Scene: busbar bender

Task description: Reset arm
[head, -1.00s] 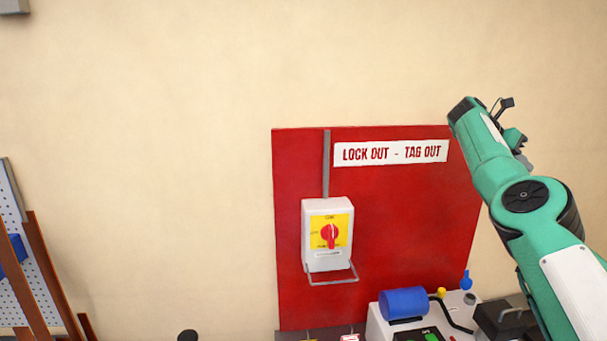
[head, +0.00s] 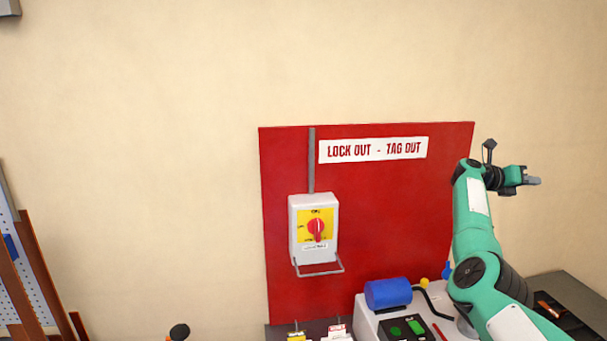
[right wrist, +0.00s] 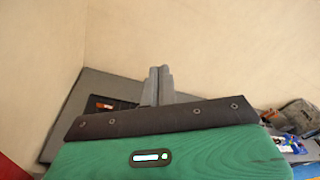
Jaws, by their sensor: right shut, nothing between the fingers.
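My right arm is green and rises at the right of the head view. My right gripper (head: 532,181) is at its end, pointing right, in front of the bare wall just right of the red board. It is shut and empty. In the right wrist view its grey fingers (right wrist: 160,76) are together, with nothing between them. My left gripper is not in view.
A red lockout board (head: 390,220) carries a white switch box (head: 301,245) with a red rotary knob (head: 316,229). A machine with a blue cylinder (head: 388,293) stands below. A dark tray (head: 565,318) lies at right. A pegboard rack (head: 22,270) stands at left.

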